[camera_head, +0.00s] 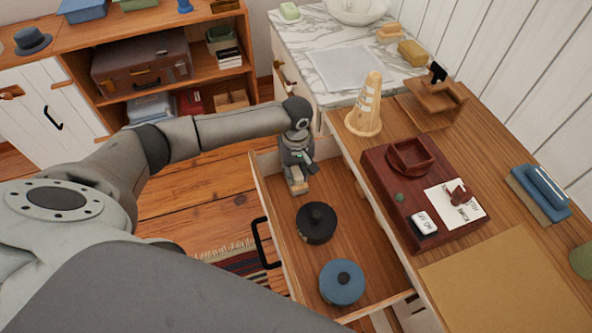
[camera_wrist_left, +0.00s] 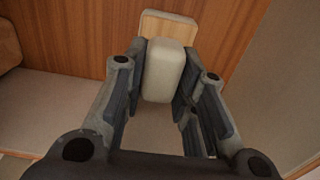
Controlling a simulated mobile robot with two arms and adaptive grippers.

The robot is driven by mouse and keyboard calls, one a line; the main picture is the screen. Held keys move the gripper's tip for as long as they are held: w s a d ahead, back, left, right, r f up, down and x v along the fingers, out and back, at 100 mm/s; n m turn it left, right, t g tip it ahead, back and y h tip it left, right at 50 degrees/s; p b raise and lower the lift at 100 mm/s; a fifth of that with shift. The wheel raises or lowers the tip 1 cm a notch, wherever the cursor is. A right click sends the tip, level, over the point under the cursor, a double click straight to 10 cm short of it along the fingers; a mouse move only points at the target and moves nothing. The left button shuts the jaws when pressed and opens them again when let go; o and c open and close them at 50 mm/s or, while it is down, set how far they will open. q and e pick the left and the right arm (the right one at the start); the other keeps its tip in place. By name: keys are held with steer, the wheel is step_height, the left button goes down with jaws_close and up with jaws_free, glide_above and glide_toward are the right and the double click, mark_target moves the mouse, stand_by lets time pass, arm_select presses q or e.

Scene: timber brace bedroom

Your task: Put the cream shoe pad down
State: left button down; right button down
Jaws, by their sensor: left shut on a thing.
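My left gripper (camera_head: 298,173) points down inside the open drawer (camera_head: 283,245), near its far left end. It is shut on the cream shoe pad (camera_head: 301,187), which shows only as a small light patch below the fingers. In the left wrist view the cream pad (camera_wrist_left: 169,70) sits between the two fingers, with a light wooden block at its far end. Whether the pad touches the drawer floor, I cannot tell. My right gripper is not in view.
A black round lidded pot (camera_head: 316,222) and a blue one (camera_head: 342,282) stand in the drawer, nearer than the gripper.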

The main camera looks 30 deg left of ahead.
mark_target(296, 170)
arm_select(q)
steer(key=shift+f, duration=0.15)
steer(key=c, duration=1.2)
jaws_free()
steer(key=shift+o, duration=0.2)
step_height(296, 170, up, 12)
steer(key=b, duration=0.1)
steer(key=shift+r, duration=0.2)
